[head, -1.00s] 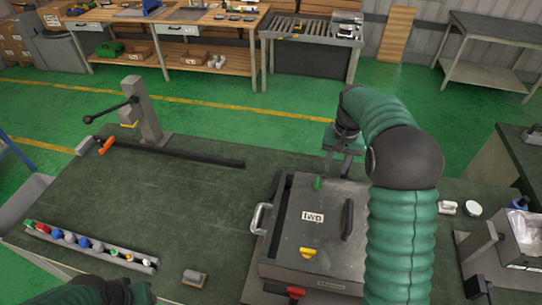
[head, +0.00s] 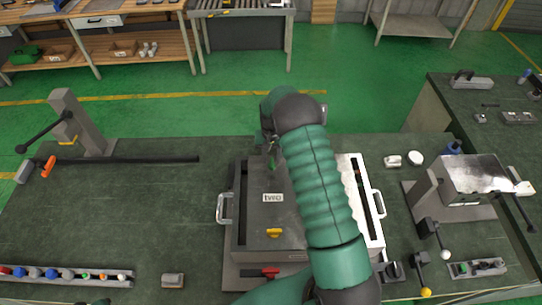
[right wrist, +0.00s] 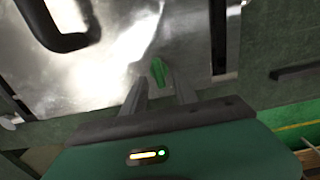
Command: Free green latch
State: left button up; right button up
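The green latch (right wrist: 158,72) is a small green tab on the metal top of the box in the right wrist view. In the head view the box (head: 252,216) has a label, and a yellow latch (head: 274,233) is at its front edge. My right gripper (right wrist: 158,88) is open, its two fingers pointing at the green latch, which shows between and just beyond the tips. I cannot tell if they touch it. In the head view my right gripper (head: 269,146) is at the box's far edge, partly hidden by my arm. My left gripper is out of view.
A red-handled piece (head: 265,272) is at the box's front. A rail of coloured knobs (head: 65,275) lies at front left, and a lever post (head: 80,125) stands at back left. A machine (head: 465,190) stands at right. The table's left middle is clear.

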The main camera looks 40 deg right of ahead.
jog(key=shift+d+f, duration=0.15)
jog(key=shift+f, duration=0.35)
jog(key=shift+s+d+f, duration=0.1)
jog(key=shift+s+f, duration=0.05)
jog(key=shift+f, duration=0.1)
jog(key=shift+a+r, duration=0.1)
jog(key=shift+a, duration=0.3)
jog(key=shift+c, duration=0.2)
jog(key=shift+a, duration=0.2)
jog(key=c, duration=0.5)
jog(key=shift+c, duration=1)
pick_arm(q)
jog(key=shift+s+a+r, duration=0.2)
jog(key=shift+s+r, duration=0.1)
pick_arm(e)
jog(key=shift+d, duration=0.2)
grip_shut()
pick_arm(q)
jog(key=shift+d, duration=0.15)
pick_arm(e)
jog(key=shift+d, duration=0.1)
